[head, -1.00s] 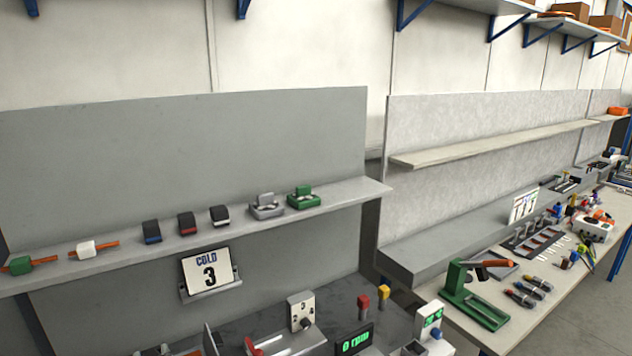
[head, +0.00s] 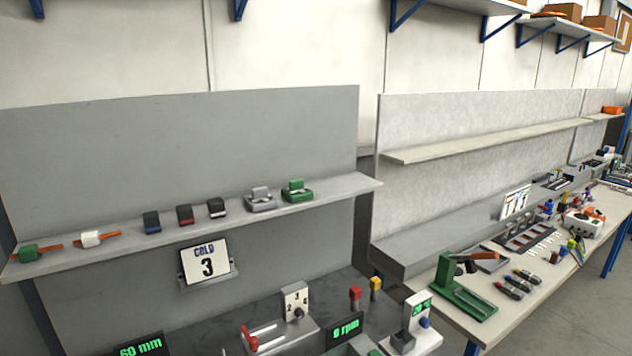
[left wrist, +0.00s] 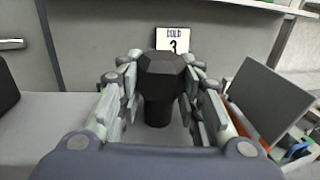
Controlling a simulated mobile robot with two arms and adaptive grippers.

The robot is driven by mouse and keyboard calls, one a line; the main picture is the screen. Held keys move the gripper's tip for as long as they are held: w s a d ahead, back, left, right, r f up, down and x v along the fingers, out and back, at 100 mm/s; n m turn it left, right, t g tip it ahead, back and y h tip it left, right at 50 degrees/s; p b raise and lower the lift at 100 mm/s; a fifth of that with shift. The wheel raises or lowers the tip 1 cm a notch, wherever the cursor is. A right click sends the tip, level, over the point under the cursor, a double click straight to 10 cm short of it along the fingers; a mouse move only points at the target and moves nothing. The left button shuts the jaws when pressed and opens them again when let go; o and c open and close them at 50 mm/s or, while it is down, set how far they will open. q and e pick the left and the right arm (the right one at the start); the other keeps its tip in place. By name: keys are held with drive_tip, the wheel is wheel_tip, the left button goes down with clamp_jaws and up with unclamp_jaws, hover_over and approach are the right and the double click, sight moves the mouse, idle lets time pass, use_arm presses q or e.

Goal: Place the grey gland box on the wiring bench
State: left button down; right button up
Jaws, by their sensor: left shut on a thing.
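In the left wrist view my left gripper (left wrist: 162,88) is shut on a black hex-headed piece (left wrist: 160,70) with a round black stem below. No grey box body shows on this piece from here. In the head view a grey box-like part (head: 261,199) sits on the grey shelf beside a similar green one (head: 297,190); I cannot tell whether it is the gland box. A pale bench (head: 540,300) stands at the right and a dark bench (head: 262,300) in front; I cannot tell which is the wiring bench. Neither gripper shows in the head view.
The grey shelf (head: 335,190) carries several small parts. A green press (head: 462,290) and several tools stand on the pale bench. A dark panel (left wrist: 268,103) rises right of the left gripper.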

use_arm(q)
drive_tip(key=s+d+r+m+h, duration=0.3)
drive_tip(key=s+d+h, duration=0.2)
drive_tip(key=s+d, duration=0.45)
wheel_tip(320, 180, down, 14)
drive_tip(key=s+b, duration=0.1)
drive_tip(key=b, duration=1.3)
drive_tip(key=shift+a+t, duration=0.4)
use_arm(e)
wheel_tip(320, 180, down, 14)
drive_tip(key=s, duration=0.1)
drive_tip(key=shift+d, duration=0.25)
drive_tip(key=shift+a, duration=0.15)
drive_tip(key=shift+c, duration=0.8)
